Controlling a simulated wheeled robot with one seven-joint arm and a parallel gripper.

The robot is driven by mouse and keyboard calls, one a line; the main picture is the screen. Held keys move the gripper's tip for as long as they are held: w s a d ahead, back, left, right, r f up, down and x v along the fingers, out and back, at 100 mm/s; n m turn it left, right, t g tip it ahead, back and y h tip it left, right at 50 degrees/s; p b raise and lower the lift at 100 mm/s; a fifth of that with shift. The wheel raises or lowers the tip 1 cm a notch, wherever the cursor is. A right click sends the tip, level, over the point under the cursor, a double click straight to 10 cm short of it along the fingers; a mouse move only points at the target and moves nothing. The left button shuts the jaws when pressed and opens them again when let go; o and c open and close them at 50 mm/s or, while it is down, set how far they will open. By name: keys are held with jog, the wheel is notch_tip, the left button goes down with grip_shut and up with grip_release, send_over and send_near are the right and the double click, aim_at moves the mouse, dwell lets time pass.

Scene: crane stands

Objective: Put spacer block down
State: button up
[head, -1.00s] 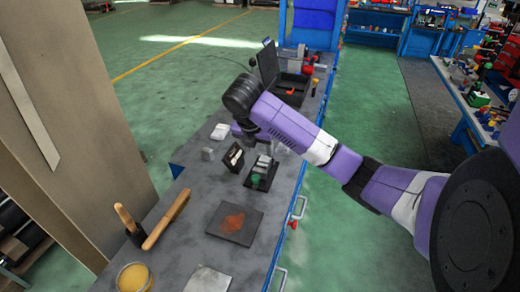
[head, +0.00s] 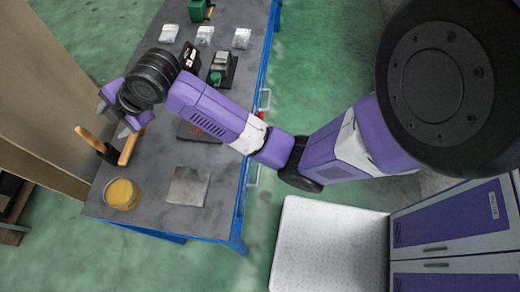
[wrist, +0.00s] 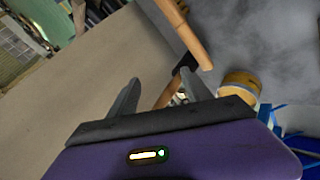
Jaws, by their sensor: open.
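My gripper (head: 113,118) is open above the left edge of the workbench (head: 150,205), near the wooden-handled tools. In the wrist view my gripper (wrist: 160,78) shows two grey fingers apart with nothing held between them. Behind the fingers are a wooden handle and bench items. I cannot tell for certain which thing is the spacer block. A grey block (head: 221,58) sits on a black tray (head: 232,72) beside a green knob (head: 215,77), well away from my gripper. My arm hides part of the bench.
Wooden-handled tools (head: 129,148) and a yellow jar (head: 121,194) lie near my gripper; the jar also shows in the wrist view (wrist: 240,86). A grey square plate (head: 188,186) is at the near end. White packets (head: 205,35) lie farther back. A tan panel (head: 50,100) stands left.

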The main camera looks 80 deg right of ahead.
jog(key=s+a+m+t, duration=0.1)
jog(key=a, duration=0.2)
jog(key=s+a+m+t, duration=0.1)
jog(key=a+m, duration=0.1)
jog(key=a, duration=0.2)
jog(key=s+a+f+m+y, duration=0.1)
jog(key=a+m, duration=0.1)
jog(key=a, duration=0.2)
jog(key=shift+t, duration=0.4)
jog(key=s+a+f+m+t+h, duration=0.1)
jog(key=s+m, duration=0.4)
jog(key=s, duration=0.8)
jog(key=s+a+f+m+t+h, duration=0.15)
jog(key=s+m, duration=0.25)
jog(key=s, duration=0.9)
jog(key=s+d+r, duration=0.4)
jog(key=s+r, duration=0.2)
jog(key=s, duration=0.3)
jog(key=shift+s+d+r, duration=0.15)
jog(key=shift+s+d, duration=0.05)
jog(key=shift+s, duration=0.1)
jog(key=shift+y, duration=0.25)
